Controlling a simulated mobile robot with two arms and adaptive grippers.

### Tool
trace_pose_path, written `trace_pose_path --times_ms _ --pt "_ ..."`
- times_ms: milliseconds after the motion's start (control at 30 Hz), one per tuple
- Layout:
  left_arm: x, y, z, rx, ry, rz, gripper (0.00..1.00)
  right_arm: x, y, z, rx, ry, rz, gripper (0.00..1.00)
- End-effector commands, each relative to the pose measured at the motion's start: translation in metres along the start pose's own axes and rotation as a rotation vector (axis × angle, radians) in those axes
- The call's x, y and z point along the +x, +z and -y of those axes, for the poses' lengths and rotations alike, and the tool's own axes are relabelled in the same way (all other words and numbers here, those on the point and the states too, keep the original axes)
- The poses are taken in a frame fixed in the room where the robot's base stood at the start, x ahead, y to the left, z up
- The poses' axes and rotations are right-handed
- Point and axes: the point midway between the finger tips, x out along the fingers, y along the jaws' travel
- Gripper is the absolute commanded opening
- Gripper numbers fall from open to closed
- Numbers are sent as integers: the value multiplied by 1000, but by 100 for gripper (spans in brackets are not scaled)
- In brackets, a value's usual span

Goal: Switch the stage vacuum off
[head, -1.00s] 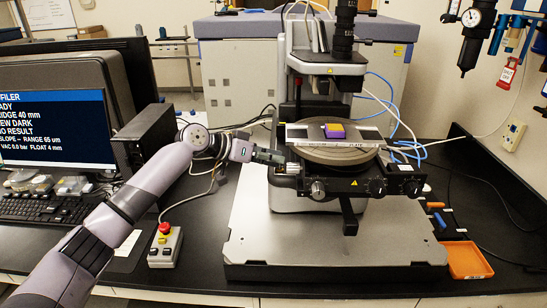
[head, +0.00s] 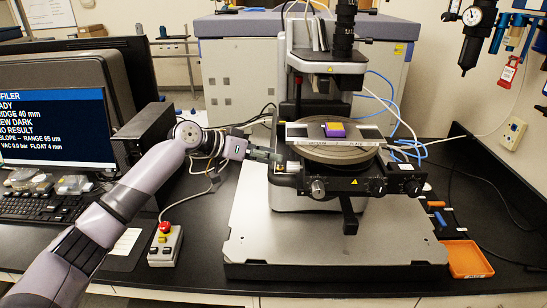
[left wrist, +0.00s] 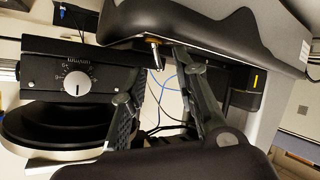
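The profiler's black stage block (head: 355,186) carries knobs on its front, below the round stage (head: 335,153). A purple and yellow sample (head: 334,130) lies on top. My left gripper (head: 280,160) is at the block's left end. In the left wrist view its two fingers (left wrist: 160,75) stand apart with a gap between them. My right gripper is not in view.
A monitor (head: 50,125) at left has a VAC line that seems to read 0.0 bar. A box with a red button (head: 165,238) stands in front of my left arm. An orange tray (head: 466,260) is at right. The front of the grey base plate (head: 290,245) is clear.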

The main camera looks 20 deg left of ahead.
Motion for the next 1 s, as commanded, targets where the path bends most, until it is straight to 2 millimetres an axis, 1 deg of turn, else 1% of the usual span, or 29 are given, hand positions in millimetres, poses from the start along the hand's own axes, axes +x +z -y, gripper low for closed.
trace_pose_path --times_ms 100,300,400,500,667,1000 --pt "-26 0 1 1 -3 1 28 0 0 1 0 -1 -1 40" --pt "-68 0 1 2 -3 0 28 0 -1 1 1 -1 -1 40" --pt "-84 1 1 1 -2 1 28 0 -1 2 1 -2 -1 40" --pt "-95 0 0 1 -1 1 28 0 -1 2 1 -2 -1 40" --pt "-102 0 0 1 0 1 28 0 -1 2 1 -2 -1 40" --pt "-103 0 0 1 0 1 28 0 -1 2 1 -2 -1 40"
